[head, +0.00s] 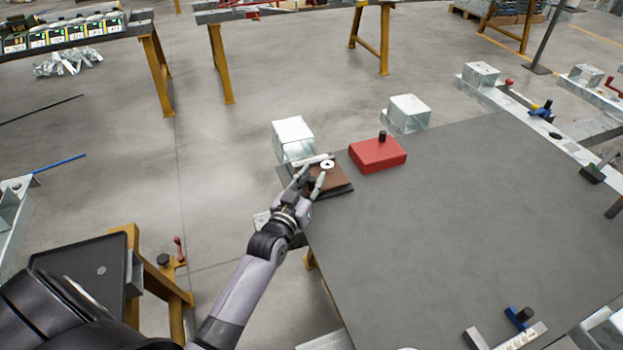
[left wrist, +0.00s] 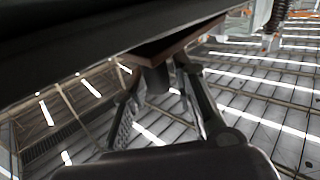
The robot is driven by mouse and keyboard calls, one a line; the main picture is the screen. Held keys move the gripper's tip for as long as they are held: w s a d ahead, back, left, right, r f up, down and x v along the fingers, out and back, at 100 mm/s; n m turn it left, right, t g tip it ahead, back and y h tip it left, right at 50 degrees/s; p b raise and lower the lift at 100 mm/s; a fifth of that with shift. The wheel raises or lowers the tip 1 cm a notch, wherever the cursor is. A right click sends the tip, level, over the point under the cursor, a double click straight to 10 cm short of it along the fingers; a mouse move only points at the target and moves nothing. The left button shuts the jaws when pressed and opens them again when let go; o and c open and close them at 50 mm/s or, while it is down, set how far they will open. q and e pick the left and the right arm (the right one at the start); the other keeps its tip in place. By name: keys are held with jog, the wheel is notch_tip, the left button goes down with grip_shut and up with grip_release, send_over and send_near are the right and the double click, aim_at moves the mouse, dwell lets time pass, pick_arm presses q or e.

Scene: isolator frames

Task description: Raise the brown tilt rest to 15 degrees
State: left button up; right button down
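In the left wrist view the fingertips (left wrist: 169,75) are right by the brown plate's edge (left wrist: 175,44). Whether they hold it is unclear. My right gripper is out of view.
A red block (head: 378,155) with a black knob lies just right of the rest. The middle of the table top (head: 450,210) is clear. Clamps and metal bars line the right and front edges.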

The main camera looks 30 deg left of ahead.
pick_arm(q)
grip_shut()
dwell(0.4)
jog(key=shift+r, duration=0.1)
jog(key=p, duration=0.2)
jog(key=r+g+p, duration=0.1)
jog(key=p, duration=0.2)
jog(key=shift+w+a+r+n, duration=0.2)
jog(key=shift+a+r+n, duration=0.1)
jog(key=shift+n, duration=0.1)
jog(key=shift+w+f+p, duration=0.1)
jog(key=shift+p, duration=0.4)
jog(key=shift+f+n, duration=0.1)
jog(key=shift+n, duration=0.2)
jog(key=shift+o, duration=2)
grip_release()
